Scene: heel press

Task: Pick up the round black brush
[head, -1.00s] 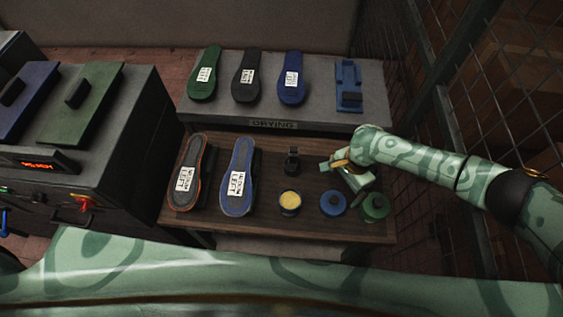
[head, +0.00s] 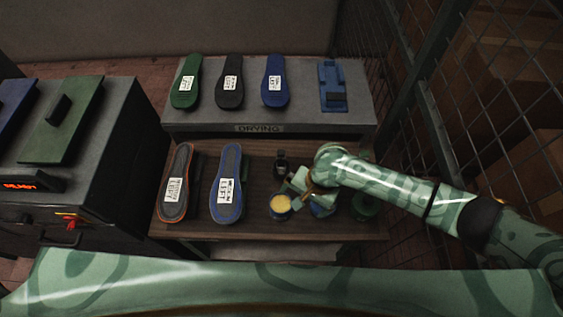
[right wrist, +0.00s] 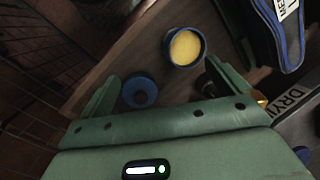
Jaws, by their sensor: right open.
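The round black brush (head: 281,163) stands upright on the wooden bench, behind the open tin of yellow paste. My right gripper (head: 299,187) is just right of and nearer than the brush in the head view, above the bench and beside the tin. In the right wrist view its two fingers are spread wide (right wrist: 166,85) with nothing held between them. A dark shape by the right-hand finger there may be the brush, mostly hidden. My left gripper is not in view.
The yellow paste tin (head: 280,207) and a blue round piece (right wrist: 141,90) lie close under my gripper. A green round container (head: 364,207) is to the right. The raised drying shelf (head: 210,125) is behind; a wire fence is at right.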

